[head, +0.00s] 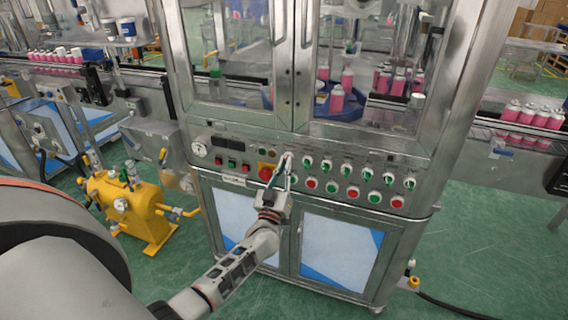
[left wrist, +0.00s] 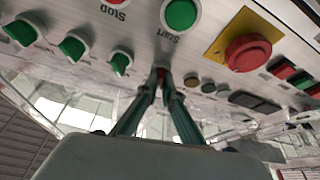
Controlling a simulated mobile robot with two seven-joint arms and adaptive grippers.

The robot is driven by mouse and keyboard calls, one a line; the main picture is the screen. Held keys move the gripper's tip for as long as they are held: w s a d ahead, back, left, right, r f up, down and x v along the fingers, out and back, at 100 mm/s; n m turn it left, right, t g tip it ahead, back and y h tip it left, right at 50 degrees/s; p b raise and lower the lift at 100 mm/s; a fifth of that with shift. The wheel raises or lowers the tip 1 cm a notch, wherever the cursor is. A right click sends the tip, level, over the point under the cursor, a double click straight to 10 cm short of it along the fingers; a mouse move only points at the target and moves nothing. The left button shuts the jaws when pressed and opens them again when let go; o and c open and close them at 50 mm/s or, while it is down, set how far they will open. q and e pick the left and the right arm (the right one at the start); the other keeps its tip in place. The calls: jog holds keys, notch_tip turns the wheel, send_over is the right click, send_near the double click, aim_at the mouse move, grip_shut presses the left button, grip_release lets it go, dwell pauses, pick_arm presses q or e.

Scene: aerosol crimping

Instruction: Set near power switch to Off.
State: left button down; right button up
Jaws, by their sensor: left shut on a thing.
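My left gripper (head: 285,165) reaches the control panel (head: 236,157) of the steel cabinet, at the left end of the upper row of switches. In the left wrist view my left gripper (left wrist: 162,78) has its two slim fingers closed together at the tips on a switch knob (left wrist: 160,70). A little red shows between the tips. The fingers hide most of this knob, so its setting and label cannot be read. Several other green switch knobs (head: 346,169) continue the row to the right. My right gripper is not in view.
A red emergency button (head: 266,172) on a yellow plate sits just left of the gripper. A green Start button (left wrist: 181,14) is close to the fingers. Red and green buttons (head: 353,191) line the lower row. A yellow pump unit (head: 131,207) stands left.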

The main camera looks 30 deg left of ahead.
pick_arm(q)
jog(key=shift+d+n+g+y+p, duration=0.1)
jog(key=shift+n+g+y+p, duration=0.4)
jog(key=shift+n, duration=0.95)
jog(key=shift+n+g+y+p, duration=0.3)
jog(key=shift+n+y, duration=0.3)
jog(key=shift+n, duration=0.85)
jog(key=c, duration=2.2)
grip_release()
jog(key=v, duration=1.2)
